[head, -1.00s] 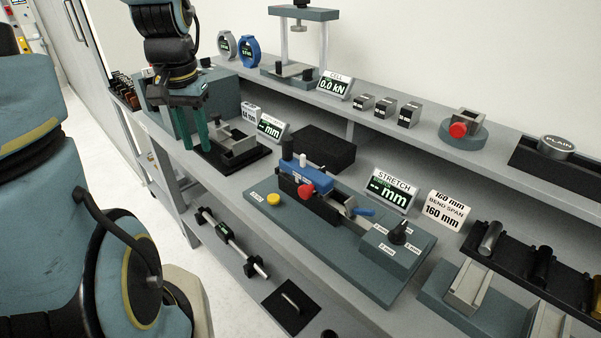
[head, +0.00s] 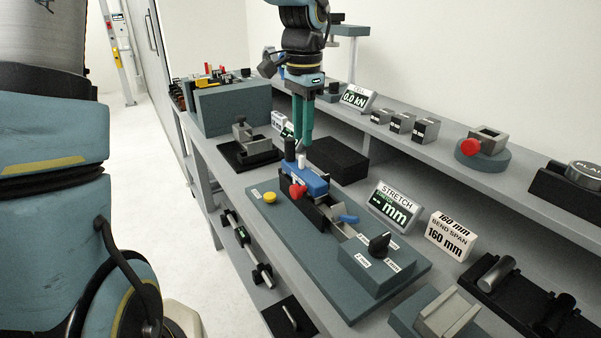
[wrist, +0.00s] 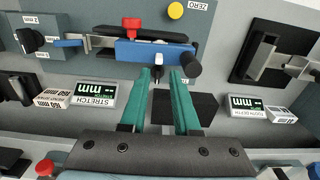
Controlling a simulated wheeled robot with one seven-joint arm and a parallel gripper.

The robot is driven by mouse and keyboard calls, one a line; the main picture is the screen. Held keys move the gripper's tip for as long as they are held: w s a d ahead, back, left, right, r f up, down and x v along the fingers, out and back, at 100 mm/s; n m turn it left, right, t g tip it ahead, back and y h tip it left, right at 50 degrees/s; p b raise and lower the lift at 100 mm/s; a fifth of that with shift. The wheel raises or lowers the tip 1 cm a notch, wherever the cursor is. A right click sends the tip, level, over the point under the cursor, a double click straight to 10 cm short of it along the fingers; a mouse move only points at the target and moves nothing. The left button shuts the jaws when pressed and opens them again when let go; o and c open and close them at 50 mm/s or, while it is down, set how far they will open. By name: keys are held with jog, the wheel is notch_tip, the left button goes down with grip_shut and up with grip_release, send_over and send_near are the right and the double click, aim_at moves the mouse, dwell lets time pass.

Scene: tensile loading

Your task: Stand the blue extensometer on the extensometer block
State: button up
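The blue extensometer (head: 312,182) sits on the black holder of the stretch rig, with a white knob and a black post on top. It also shows in the wrist view (wrist: 150,53), lying across the picture just beyond the fingertips. My gripper (head: 301,146) has teal fingers pointing down above the extensometer's far end, near the white knob and black post. In the wrist view my gripper (wrist: 160,72) is open, with nothing between its fingers. A plain black block (head: 337,159), probably the extensometer block, lies behind the rig with its top bare; it also shows in the wrist view (wrist: 190,106).
The red knob (head: 298,191), yellow button (head: 269,197) and blue lever (head: 347,218) are on the rig. The stretch display (head: 396,206) stands to its right. A grey clamp on a black base (head: 248,152) is to the left. The upper shelf (head: 455,162) runs behind.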

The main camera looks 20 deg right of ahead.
aim_at(303, 156)
jog(key=shift+f+p, duration=0.7)
jog(key=shift+f, duration=2.45)
grip_shut()
